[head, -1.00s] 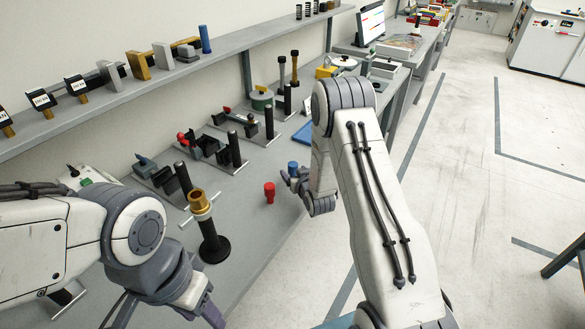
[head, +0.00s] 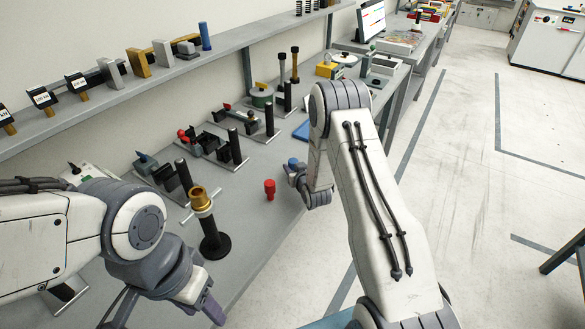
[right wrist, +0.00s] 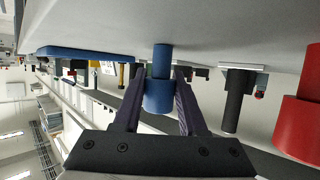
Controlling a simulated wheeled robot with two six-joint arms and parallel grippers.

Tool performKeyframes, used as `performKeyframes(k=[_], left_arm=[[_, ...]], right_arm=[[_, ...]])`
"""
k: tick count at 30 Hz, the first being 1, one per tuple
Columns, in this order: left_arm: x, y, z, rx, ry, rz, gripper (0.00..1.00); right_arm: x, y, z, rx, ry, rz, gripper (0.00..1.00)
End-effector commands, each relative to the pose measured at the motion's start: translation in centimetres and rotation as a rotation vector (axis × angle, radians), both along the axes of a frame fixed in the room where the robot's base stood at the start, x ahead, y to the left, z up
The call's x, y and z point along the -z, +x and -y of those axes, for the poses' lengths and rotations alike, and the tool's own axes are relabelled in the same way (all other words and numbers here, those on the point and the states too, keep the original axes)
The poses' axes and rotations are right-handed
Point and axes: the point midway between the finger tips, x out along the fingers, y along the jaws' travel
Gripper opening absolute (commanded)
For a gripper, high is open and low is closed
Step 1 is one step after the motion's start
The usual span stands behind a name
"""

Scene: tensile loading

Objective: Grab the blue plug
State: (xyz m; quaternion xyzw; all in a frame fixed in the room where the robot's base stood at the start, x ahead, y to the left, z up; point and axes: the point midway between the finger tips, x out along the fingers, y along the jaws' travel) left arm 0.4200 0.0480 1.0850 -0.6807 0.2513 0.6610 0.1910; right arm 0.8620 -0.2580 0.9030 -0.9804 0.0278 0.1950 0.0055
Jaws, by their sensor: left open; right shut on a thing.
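The blue plug (right wrist: 160,78) stands between the fingers of my right gripper (right wrist: 158,92) in the right wrist view, and the jaws are shut on it. In the head view the top of the blue plug (head: 292,162) shows at the right gripper (head: 297,174), close to the front edge of the bench. My left gripper (head: 168,312) is low at the left of the head view, open, partly cut off by the lower edge and with nothing seen in it.
A red plug (head: 269,189) stands on the bench just left of the right gripper. A black post with a brass top (head: 213,232) stands nearer. Several clamp fixtures with black posts (head: 235,146) line the bench (head: 243,215). A blue mat (head: 302,131) lies beyond.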

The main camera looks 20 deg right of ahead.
Motion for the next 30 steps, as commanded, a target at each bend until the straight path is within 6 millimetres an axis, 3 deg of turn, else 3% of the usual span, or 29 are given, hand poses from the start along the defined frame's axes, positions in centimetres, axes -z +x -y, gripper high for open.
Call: performKeyframes(k=[5,11,21,30], left_arm=[[0.4,0.0,0.0,0.0,0.0,0.0,0.5],[1.4,0.0,0.0,0.0,0.0,0.0,0.5],[2.8,0.0,0.0,0.0,0.0,0.0,0.5],[3.2,0.0,0.0,0.0,0.0,0.0,0.5]], right_arm=[[-1.1,0.1,0.0,0.0,0.0,0.002,0.0],[-4.3,0.1,0.0,0.0,-0.001,0.006,0.0],[-8.7,-5.2,6.2,0.005,-0.001,0.003,0.0],[-10.7,-7.4,8.7,0.001,0.0,0.0,0.0]])
